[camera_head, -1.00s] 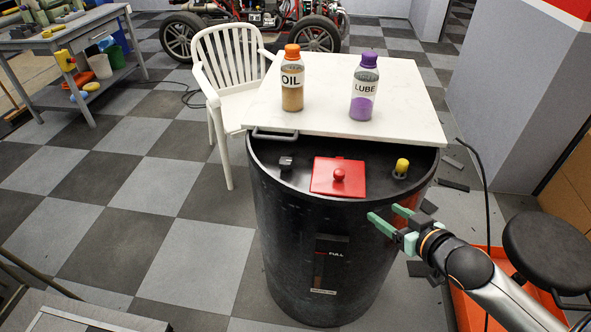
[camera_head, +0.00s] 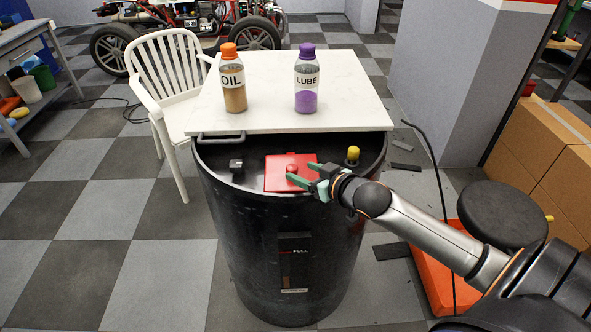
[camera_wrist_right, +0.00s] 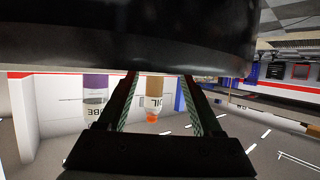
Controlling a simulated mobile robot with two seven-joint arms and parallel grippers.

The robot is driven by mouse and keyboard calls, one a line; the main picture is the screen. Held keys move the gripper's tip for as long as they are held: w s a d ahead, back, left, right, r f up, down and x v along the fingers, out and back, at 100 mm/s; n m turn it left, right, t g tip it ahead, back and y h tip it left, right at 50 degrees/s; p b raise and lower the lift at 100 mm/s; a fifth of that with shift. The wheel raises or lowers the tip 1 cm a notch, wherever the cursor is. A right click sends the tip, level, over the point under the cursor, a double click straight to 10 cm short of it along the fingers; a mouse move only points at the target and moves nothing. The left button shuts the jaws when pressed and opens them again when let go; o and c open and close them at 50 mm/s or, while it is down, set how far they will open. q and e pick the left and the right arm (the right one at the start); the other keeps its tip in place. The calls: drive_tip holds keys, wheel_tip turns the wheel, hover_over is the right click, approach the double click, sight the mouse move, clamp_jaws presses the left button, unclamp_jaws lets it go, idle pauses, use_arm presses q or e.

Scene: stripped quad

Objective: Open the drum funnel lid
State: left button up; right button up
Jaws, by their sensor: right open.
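The black drum (camera_head: 290,255) stands upright in the head view. Its red funnel lid (camera_head: 275,183) lies flat and closed on the drum top, with a round red knob (camera_head: 291,169) on it. My right gripper (camera_head: 300,173) is open, its green fingers reaching in from the right over the lid, with the tips close to the knob. I cannot tell whether the knob is between them. In the right wrist view the two fingers (camera_wrist_right: 163,90) are apart, and the knob does not show. My left gripper is not in view.
A yellow-capped fitting (camera_head: 352,155) and a dark fitting (camera_head: 236,167) flank the lid. A black stool (camera_head: 500,215) stands at right.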

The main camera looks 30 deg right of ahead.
sight(293, 168)
drive_tip(key=shift+x, duration=2.05)
drive_tip(key=shift+c, duration=0.4)
clamp_jaws()
drive_tip(key=shift+a, duration=0.1)
